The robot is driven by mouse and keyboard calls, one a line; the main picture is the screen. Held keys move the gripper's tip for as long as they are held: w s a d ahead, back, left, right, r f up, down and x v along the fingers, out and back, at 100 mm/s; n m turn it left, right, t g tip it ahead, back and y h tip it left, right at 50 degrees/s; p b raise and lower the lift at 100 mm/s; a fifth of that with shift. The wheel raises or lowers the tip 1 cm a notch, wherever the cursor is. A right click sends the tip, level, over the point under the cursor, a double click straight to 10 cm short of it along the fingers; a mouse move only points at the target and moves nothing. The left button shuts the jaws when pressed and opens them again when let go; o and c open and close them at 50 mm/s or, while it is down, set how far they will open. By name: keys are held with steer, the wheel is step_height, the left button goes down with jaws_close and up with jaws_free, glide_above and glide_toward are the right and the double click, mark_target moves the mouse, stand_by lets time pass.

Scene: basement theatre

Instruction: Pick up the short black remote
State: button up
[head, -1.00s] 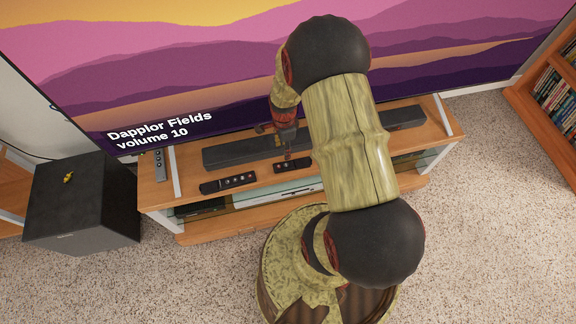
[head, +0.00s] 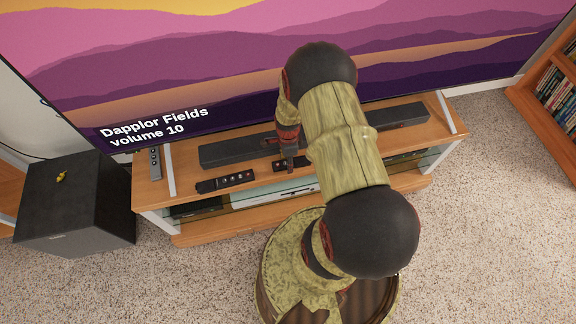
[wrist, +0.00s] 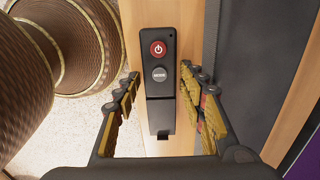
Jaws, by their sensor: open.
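The short black remote (head: 281,165) lies near the front edge of the wooden TV stand, partly hidden by my gripper in the head view. In the wrist view the remote (wrist: 160,95) runs lengthwise between my fingers, with a red power button and a grey button toward its far end. My gripper (wrist: 160,84) is open, with one finger on each side of the remote and a visible gap to each. In the head view my gripper (head: 290,164) points down at the remote; its fingertips are too small to make out there.
A longer black remote (head: 226,182) lies to the left on the stand (head: 183,200). A grey remote (head: 155,163) lies at the stand's left end. A dark soundbar (head: 234,152) runs behind, close to the right finger in the wrist view. The TV (head: 400,60) stands behind.

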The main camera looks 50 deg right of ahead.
steer(key=shift+r, duration=0.1)
steer(key=shift+c, duration=0.3)
steer(key=c, duration=0.8)
steer(key=shift+c, duration=0.4)
steer(key=shift+r, duration=0.1)
